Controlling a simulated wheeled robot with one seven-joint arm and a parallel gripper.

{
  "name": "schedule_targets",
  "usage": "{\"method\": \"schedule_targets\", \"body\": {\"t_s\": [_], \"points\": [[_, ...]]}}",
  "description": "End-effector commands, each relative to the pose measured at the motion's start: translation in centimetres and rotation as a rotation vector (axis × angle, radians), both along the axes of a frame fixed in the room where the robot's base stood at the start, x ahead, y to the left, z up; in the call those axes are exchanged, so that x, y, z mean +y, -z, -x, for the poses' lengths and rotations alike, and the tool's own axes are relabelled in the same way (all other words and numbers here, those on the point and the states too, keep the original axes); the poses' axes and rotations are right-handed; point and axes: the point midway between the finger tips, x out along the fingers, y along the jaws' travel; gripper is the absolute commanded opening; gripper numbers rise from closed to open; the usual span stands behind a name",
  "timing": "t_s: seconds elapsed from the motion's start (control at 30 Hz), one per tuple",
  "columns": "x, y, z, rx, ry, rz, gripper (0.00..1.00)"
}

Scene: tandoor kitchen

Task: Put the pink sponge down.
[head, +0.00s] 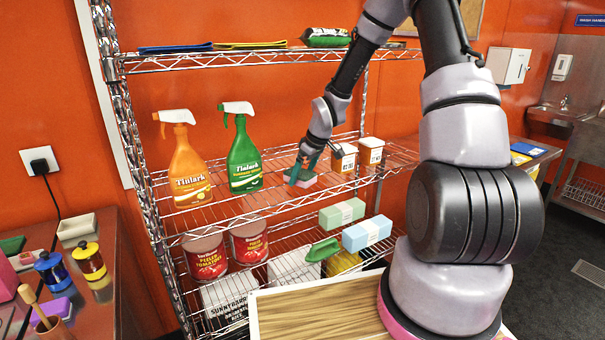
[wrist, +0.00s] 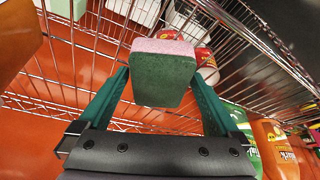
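The pink sponge (head: 301,179) is at the middle wire shelf (head: 275,197) in the head view, between the green spray bottle and two small white boxes. In the wrist view the sponge (wrist: 164,75) shows a dark green face and a pink edge. My gripper (head: 306,168) reaches down to it from above. I cannot tell whether the sponge touches the shelf wires.
Orange (head: 189,168) and green (head: 244,158) spray bottles stand left on the shelf. Two small boxes, one of them here (head: 371,151), stand to the right. Red cans (head: 205,257) and wrapped sponges (head: 342,215) are lower. Bare shelf lies around the sponge.

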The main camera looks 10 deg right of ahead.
Motion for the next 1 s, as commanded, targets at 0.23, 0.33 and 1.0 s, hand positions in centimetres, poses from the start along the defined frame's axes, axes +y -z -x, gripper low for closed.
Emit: {"method": "schedule_targets", "body": {"t_s": [0.23, 0.33, 1.0], "points": [[0.0, -0.2, 0.0, -0.001, 0.000, 0.000, 1.00], [-0.3, -1.0, 0.1, -0.004, 0.002, 0.000, 1.00], [-1.9, -7.2, 2.2, 0.000, 0.000, 0.000, 1.00]]}}
